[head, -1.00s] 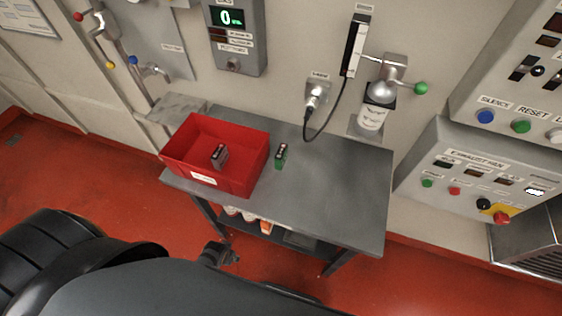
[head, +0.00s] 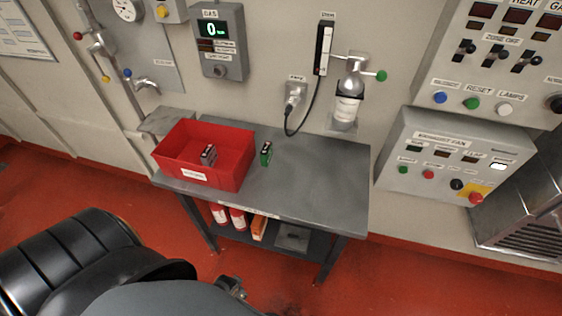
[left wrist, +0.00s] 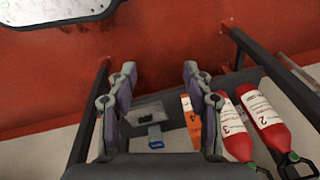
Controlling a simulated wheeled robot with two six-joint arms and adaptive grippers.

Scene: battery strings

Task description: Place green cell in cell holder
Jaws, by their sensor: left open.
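The green cell (head: 266,153), a small green block with a dark top, stands upright on the grey table (head: 315,180), just right of the red bin. A dark cell with a reddish top (head: 208,155) is inside the red bin (head: 215,178). I cannot make out a cell holder in either view. In the left wrist view my left gripper (left wrist: 160,78) is open and empty, its fingers apart over the lower shelf area. It is away from the green cell, which is not in that view. My right gripper is not in view.
Red extinguisher bottles (left wrist: 265,122), an orange box (left wrist: 190,122) and a grey box with a blue label (left wrist: 148,115) are on the shelf under the table. A wall cylinder (head: 346,105) and a control panel (head: 450,160) are behind and right. The table's right half is clear.

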